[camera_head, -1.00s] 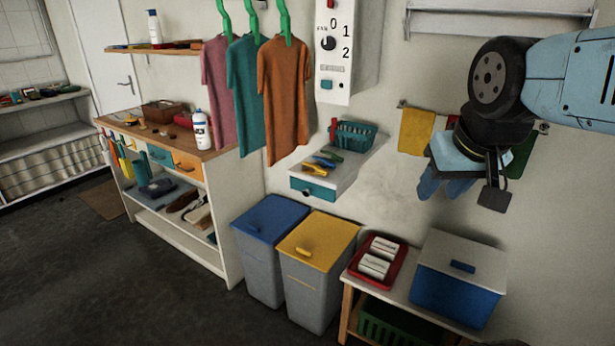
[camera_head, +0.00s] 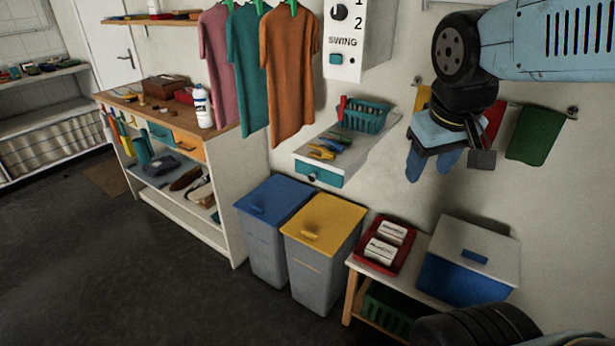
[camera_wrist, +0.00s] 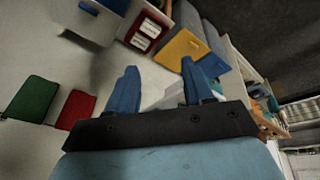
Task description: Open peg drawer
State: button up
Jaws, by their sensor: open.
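A small white wall shelf (camera_head: 355,155) has a teal drawer front (camera_head: 328,177) with a dark round knob (camera_head: 312,177). The drawer looks shut. Several coloured pegs (camera_head: 328,146) and a teal basket (camera_head: 365,115) rest on top of the shelf. My gripper (camera_head: 432,168) is to the right of the shelf, apart from it, with blue fingers pointing down. In the wrist view my gripper (camera_wrist: 157,88) has its two fingers spread. A pale shape, perhaps the shelf, shows between them, partly hidden; I cannot make out the knob there.
Below the shelf stand a blue-lidded bin (camera_head: 275,200) and a yellow-lidded bin (camera_head: 325,222). A low bench holds a red tray (camera_head: 372,262) and a blue cooler (camera_head: 463,275). Shirts (camera_head: 290,75) hang left of the shelf. A green cloth (camera_head: 535,135) hangs behind my arm. Floor is clear at front left.

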jog(key=w+a+f+n+g+h, duration=0.2)
jog(key=w+f+n+g+h, duration=0.1)
jog(key=w+f+n+h, duration=0.3)
jog(key=n+t+h, duration=0.4)
jog(key=n+t, duration=0.9)
jog(key=n, duration=0.7)
send_near(311, 178)
jog(key=x, duration=0.9)
jog(key=shift+w, duration=0.1)
jog(key=shift+c, duration=0.3)
grip_shut()
